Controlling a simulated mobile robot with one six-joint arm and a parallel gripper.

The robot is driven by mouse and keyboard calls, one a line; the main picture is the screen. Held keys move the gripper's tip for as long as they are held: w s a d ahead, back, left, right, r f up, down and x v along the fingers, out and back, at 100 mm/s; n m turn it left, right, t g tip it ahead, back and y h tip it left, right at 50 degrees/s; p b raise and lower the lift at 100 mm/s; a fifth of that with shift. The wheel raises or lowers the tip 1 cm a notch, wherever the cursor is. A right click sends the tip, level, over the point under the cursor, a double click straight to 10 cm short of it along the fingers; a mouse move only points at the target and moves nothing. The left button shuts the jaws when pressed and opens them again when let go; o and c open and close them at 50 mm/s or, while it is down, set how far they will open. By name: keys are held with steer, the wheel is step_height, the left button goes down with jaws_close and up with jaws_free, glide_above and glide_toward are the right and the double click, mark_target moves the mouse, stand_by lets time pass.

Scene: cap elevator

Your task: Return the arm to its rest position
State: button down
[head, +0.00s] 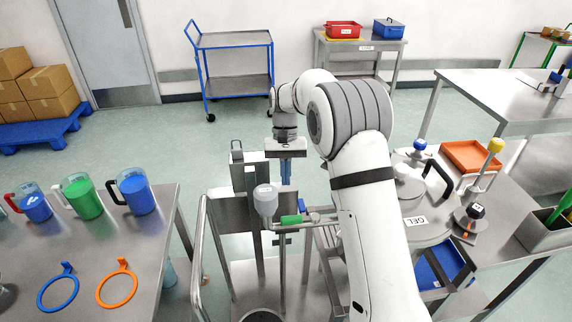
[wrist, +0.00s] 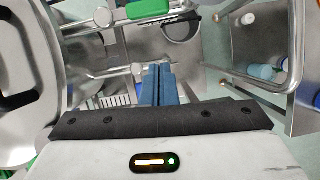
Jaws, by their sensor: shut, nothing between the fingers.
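My arm reaches forward from the lower right in the head view, and my gripper (head: 285,172) hangs at its end, pointing down. Its blue fingers are together with nothing between them. They also show shut and empty in the wrist view (wrist: 157,86). In the head view the gripper is above and behind a metal stand (head: 243,205) with a grey knob (head: 265,198) and a green handle (head: 291,220). The green handle also shows at the top of the wrist view (wrist: 148,8). I cannot tell how far the fingers are from the metal frame below.
A steel table (head: 105,265) at left bears coloured jugs (head: 137,194) and two rings (head: 118,286).

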steer(key=s+d+r+t, duration=0.3)
steer(key=s+d+r, duration=0.75)
steer(key=r, duration=0.25)
steer(key=s+d+f+t, duration=0.1)
steer(key=s+d+t, duration=0.1)
steer(key=s, duration=0.7)
steer(key=s+d+f+t, duration=0.2)
steer(key=s+d, duration=0.1)
steer(key=s, duration=0.6)
steer(key=shift+s+d+m+t, duration=0.2)
steer(key=shift+s+m+t, duration=0.1)
